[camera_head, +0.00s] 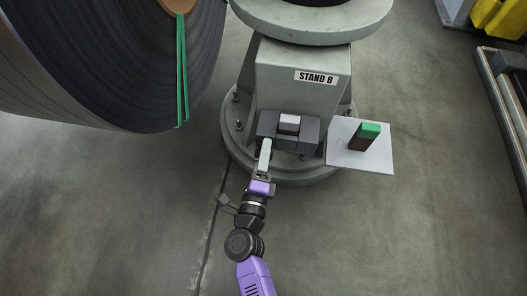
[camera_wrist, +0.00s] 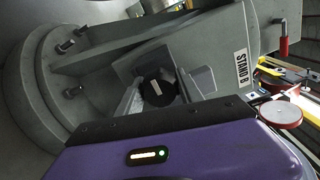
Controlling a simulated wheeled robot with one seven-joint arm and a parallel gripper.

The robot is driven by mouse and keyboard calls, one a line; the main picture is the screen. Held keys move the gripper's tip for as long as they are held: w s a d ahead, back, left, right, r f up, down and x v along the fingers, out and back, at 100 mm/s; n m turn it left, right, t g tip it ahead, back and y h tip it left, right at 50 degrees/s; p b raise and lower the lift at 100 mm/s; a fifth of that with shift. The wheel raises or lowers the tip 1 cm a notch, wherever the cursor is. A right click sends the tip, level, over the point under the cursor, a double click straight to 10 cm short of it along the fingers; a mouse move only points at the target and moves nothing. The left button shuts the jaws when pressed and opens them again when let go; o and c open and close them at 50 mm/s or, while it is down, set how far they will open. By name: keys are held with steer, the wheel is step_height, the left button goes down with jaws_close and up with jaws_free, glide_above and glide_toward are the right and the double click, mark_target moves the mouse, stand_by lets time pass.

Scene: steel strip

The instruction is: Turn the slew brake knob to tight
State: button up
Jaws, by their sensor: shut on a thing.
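The knob (camera_wrist: 158,93) is a dark round disc with a pale line across it, seen in the wrist view at the front of the grey stand. The line runs nearly upright in that view, slightly slanted. My gripper (camera_head: 265,153) is at the left part of the dark housing (camera_head: 309,133) on the stand, shut on the knob. In the head view my gripper and the housing hide the knob. In the wrist view a pale finger (camera_wrist: 132,100) shows left of the knob; the exact contact is hard to see. No tight marking is readable.
The stand (camera_head: 285,75) carries a "STAND B" label (camera_head: 316,77). A large steel coil (camera_head: 110,60) with green straps fills the upper left.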

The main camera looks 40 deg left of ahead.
steer(key=shift+f, duration=0.1)
steer(key=o, duration=1.4)
steer(key=p+v, duration=0.1)
steer(key=v, duration=0.6)
steer(key=shift+s+d+p, duration=0.25)
steer(key=shift+s+p, duration=0.1)
